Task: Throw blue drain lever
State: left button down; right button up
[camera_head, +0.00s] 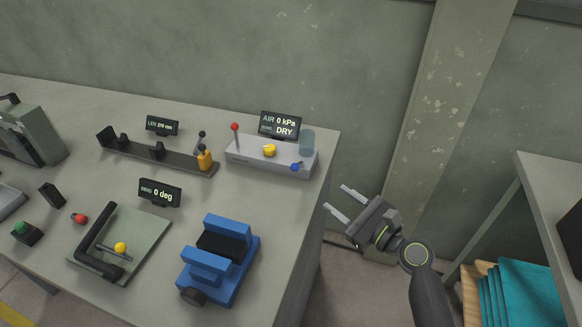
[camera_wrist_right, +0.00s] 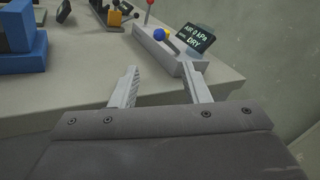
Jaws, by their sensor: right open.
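The blue drain lever (camera_head: 295,167) sits at the front right of a light grey air unit (camera_head: 262,163) near the table's right end. In the right wrist view the blue knob (camera_wrist_right: 159,34) shows beyond the fingers. A yellow knob (camera_head: 269,150), a red-topped lever (camera_head: 235,127) and a clear bluish bowl (camera_head: 307,141) are on the same unit. My right gripper (camera_head: 340,204) is open and empty, off the table's right edge, apart from the lever and to its lower right. My left gripper is not in view.
A display (camera_head: 280,125) behind the unit reads AIR 0 kPa, DRY. A blue vise (camera_head: 220,262) stands at the table's front right. A dark rail fixture (camera_head: 158,152) lies left of the unit. A shelf (camera_head: 550,190) with teal folders stands at right.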

aim_at(298, 165)
jog(key=x, duration=1.7)
jog(key=shift+w+a+r, duration=0.1)
jog(key=shift+a+r, duration=0.1)
jog(key=shift+a, duration=0.05)
grip_shut()
